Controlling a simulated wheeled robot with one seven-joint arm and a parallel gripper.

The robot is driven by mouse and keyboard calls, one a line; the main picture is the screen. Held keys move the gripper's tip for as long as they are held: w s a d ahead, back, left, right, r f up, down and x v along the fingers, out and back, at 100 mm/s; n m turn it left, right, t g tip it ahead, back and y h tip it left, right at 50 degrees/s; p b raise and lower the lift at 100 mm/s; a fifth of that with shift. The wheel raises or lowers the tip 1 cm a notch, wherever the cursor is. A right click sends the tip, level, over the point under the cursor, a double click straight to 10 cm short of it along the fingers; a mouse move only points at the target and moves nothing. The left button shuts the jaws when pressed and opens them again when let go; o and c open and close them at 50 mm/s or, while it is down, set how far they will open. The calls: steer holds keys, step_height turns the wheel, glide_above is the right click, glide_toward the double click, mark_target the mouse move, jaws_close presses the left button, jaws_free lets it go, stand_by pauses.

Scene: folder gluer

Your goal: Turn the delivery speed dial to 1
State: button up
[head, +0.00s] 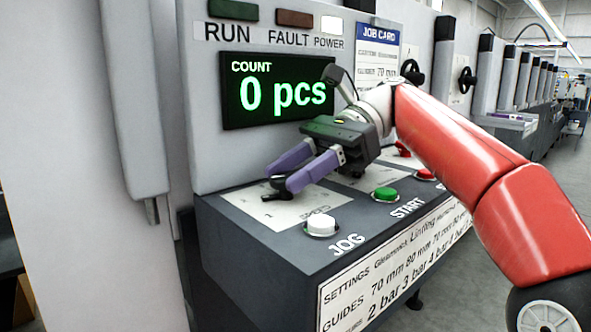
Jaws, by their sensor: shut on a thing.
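The delivery speed dial (281,183) is a small black knob on a pale plate (300,206) at the left of the console top. The word SPEED and a faint digit are printed on the plate. My gripper (279,178) comes in from the right, with its two purple fingers shut on the dial, one on each side. The fingers hide most of the knob, so its pointer setting cannot be read.
A white JOG button (321,224) sits just in front of the plate. A green START button (385,194) and red buttons (425,174) are to the right. The display (277,90) behind reads 0 pcs. A settings card (395,262) covers the console front.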

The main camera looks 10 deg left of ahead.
steer(key=shift+a+n+g+h, duration=0.1)
steer(key=shift+n+g+h, duration=0.4)
steer(key=shift+n+h, duration=0.15)
steer(key=o, duration=1)
steer(key=shift+w, duration=0.1)
